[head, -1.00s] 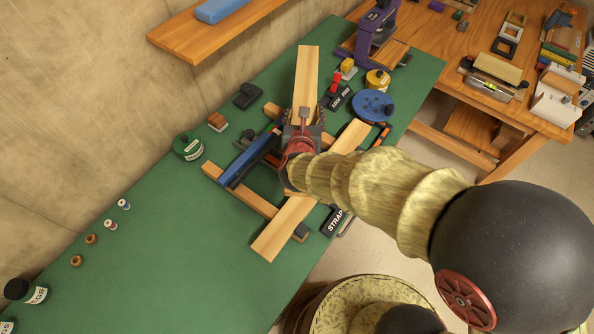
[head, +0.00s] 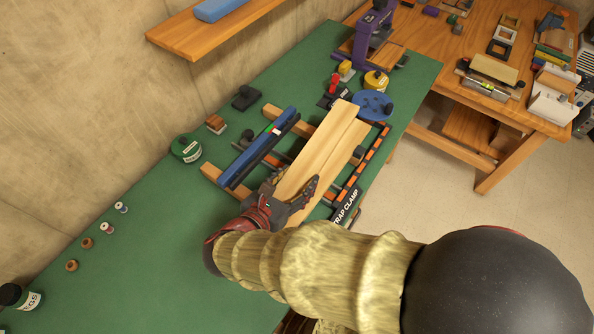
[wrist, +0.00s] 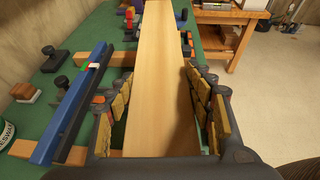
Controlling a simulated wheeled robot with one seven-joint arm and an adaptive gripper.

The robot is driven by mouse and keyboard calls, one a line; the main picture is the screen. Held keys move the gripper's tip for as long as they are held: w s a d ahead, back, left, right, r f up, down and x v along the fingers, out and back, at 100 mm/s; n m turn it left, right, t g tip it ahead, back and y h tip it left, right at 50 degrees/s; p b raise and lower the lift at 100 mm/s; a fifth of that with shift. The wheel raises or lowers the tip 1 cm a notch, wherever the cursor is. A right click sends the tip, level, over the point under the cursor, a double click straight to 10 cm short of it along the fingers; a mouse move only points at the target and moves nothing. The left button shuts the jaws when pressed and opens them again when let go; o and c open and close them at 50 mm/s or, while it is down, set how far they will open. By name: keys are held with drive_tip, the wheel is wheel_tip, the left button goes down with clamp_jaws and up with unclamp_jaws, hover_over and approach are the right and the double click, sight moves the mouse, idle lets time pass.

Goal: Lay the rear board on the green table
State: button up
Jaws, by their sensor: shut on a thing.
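My gripper (head: 289,193) is shut on the near end of a long pale wooden board (head: 328,142). In the wrist view the board (wrist: 164,75) runs straight away between the two padded fingers (wrist: 160,112). In the head view it lies nearly parallel to a second pale board (head: 347,158) just to its right, partly overlapping it in the picture. I cannot tell whether they touch or how high the held board is. The green table (head: 150,235) is under both, with wooden cross bars (head: 213,176) between.
A blue disc (head: 372,106), yellow tin (head: 376,81) and purple tool (head: 375,35) stand beyond. The table's left part is mostly clear, with small spools and jars.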

drive_tip(key=shift+s+d+r+m+h, duration=0.15)
drive_tip(key=shift+s+d+m+h, duration=0.1)
drive_tip(key=shift+d, duration=0.3)
drive_tip(key=shift+s+d+r+m+h, duration=0.15)
drive_tip(key=shift+s+d+m, duration=0.1)
drive_tip(key=shift+d, duration=0.25)
drive_tip(key=shift+w+f, duration=0.15)
drive_tip(key=shift+w, duration=0.25)
drive_tip(key=shift+w+a+f+b, duration=1.2)
drive_tip(key=shift+w+f, duration=0.7)
drive_tip(key=shift+f, duration=0.2)
drive_tip(key=shift+w+a+f+b, duration=1.1)
drive_tip(key=shift+w+f, duration=0.75)
drive_tip(key=shift+f, duration=0.2)
drive_tip(key=shift+w+a+f+b, duration=1.1)
drive_tip(key=shift+w+a+f, duration=0.15)
drive_tip(key=shift+w+f, duration=0.75)
drive_tip(key=shift+s+f, duration=0.1)
drive_tip(key=shift+f, duration=0.05)
drive_tip(key=shift+f, duration=0.15)
drive_tip(key=o, duration=1.5)
drive_tip(key=shift+g, duration=0.3)
drive_tip(key=shift+o, duration=0.2)
